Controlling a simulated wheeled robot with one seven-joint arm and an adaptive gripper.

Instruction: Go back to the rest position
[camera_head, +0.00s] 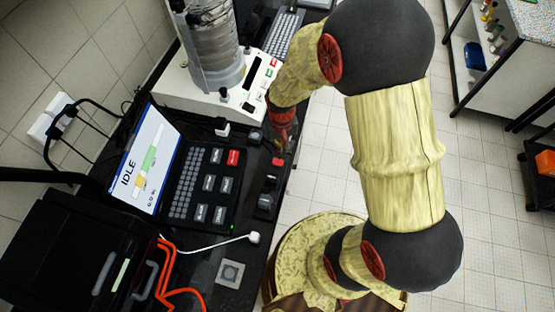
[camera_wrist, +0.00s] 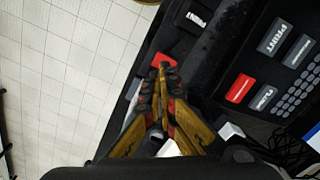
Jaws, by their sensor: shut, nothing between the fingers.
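My gripper (camera_wrist: 161,72) is shut and empty in the wrist view, its fingertips together over the dark bench edge by a small red part (camera_wrist: 162,60). Whether they touch it I cannot tell. In the head view my arm reaches in from the right, and its end is beside the front of the sieve shaker (camera_head: 222,92). The fingertips are hard to make out there. The shaker is a white base carrying a stack of clear and metal sieves (camera_head: 214,45).
A terminal with a screen (camera_head: 147,160) reading IDLE and a keypad (camera_head: 206,186) with a red key is on the black bench. A black printer-like box (camera_head: 75,255), orange cables (camera_head: 165,270) and a grey square plate (camera_head: 230,273) are nearer. Tiled floor (camera_head: 490,165) lies open to the right.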

